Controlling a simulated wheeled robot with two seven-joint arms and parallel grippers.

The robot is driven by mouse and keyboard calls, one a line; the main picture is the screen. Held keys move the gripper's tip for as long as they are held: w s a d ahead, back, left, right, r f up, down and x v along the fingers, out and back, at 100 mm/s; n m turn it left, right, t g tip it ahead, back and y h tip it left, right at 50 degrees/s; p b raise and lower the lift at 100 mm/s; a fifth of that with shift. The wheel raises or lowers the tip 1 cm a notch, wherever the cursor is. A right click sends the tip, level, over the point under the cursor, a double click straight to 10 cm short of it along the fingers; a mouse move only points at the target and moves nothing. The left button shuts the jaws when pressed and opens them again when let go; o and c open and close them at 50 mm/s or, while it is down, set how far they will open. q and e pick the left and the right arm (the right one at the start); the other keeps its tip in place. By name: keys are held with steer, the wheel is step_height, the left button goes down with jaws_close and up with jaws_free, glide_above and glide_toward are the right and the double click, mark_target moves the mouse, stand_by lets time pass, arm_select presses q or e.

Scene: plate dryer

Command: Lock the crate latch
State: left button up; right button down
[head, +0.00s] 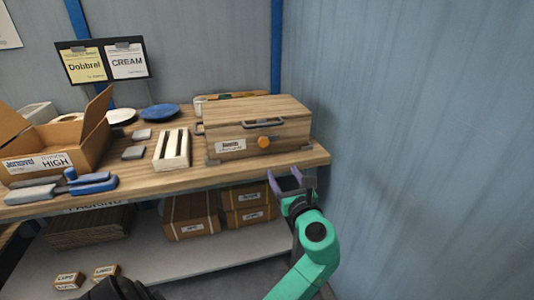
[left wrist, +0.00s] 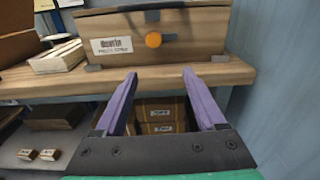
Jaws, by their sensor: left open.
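The wooden crate (head: 257,112) stands at the right end of the worktop, lid down. On its front is an orange round latch knob (head: 264,142) under a dark metal handle. The knob also shows in the left wrist view (left wrist: 153,40), with a dark bar at its right. I cannot tell the latch's locked state. My left gripper (head: 285,177), green arm with purple fingers, is open and empty in front of the worktop edge, below the knob and apart from the crate. In the left wrist view its fingers (left wrist: 157,75) point toward the crate front. My right gripper is not seen.
The worktop edge (head: 170,184) lies between my left gripper and the crate. A slotted wooden rack (head: 172,150) stands left of the crate, with an open carton (head: 60,135) farther left. A blue wall (head: 420,130) bounds the right. Boxes (head: 190,214) sit on the lower shelf.

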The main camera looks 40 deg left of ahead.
mark_target(265, 143)
arm_select(q)
steer(key=shift+y, duration=0.4)
steer(key=x, duration=0.9)
steer(key=r+x, duration=0.1)
steer(key=x, duration=0.4)
steer(key=shift+s+a+p, duration=0.25)
steer(key=shift+a+p, duration=0.05)
steer(key=shift+a, duration=0.2)
jaws_close()
